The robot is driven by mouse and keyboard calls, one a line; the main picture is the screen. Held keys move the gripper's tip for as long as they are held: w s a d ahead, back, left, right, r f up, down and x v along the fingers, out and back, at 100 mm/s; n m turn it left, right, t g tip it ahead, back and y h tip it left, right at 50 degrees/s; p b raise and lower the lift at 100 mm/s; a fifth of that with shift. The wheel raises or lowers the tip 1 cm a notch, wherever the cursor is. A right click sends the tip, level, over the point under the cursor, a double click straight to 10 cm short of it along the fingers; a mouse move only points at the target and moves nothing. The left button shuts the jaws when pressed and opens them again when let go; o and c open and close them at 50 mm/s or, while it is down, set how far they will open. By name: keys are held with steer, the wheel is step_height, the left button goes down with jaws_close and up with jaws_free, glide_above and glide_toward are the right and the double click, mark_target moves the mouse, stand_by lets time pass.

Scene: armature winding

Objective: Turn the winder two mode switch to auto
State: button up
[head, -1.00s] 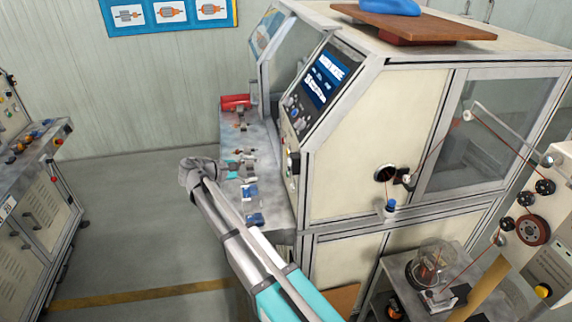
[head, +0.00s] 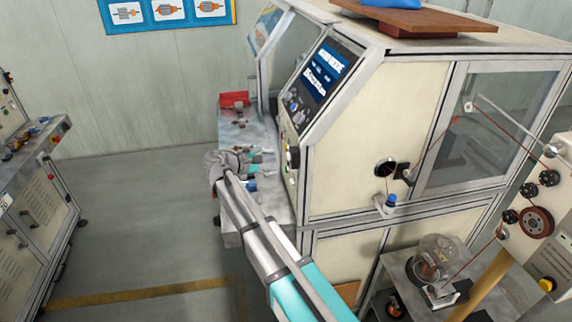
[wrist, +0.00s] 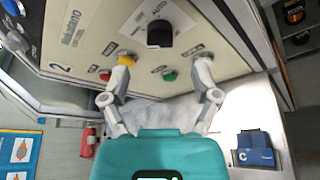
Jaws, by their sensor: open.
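The black mode switch knob (wrist: 160,34) sits on a pale plate on the cream panel of the winder (head: 345,155), which carries a "2" label (wrist: 60,67). It is at the top centre of the wrist view. Which way it points is hard to read. In the head view a dark knob (head: 293,157) shows low on the panel. My gripper (wrist: 163,70) is open and empty, with the knob above and between its fingertips in the wrist view and apart from them. The left fingertip overlaps the yellow button. In the head view my gripper (head: 250,164) is beside the panel.
Near the fingers are a yellow button (wrist: 127,57), a red button (wrist: 105,75) and a green button (wrist: 169,75). A blue bin (wrist: 255,150) marked C is at lower right. A screen (head: 325,72) tops the panel. Open floor (head: 150,200) lies left.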

steer(key=shift+b+x, duration=0.7)
steer(key=shift+x, duration=2.45)
steer(key=shift+c, duration=0.3)
jaws_close()
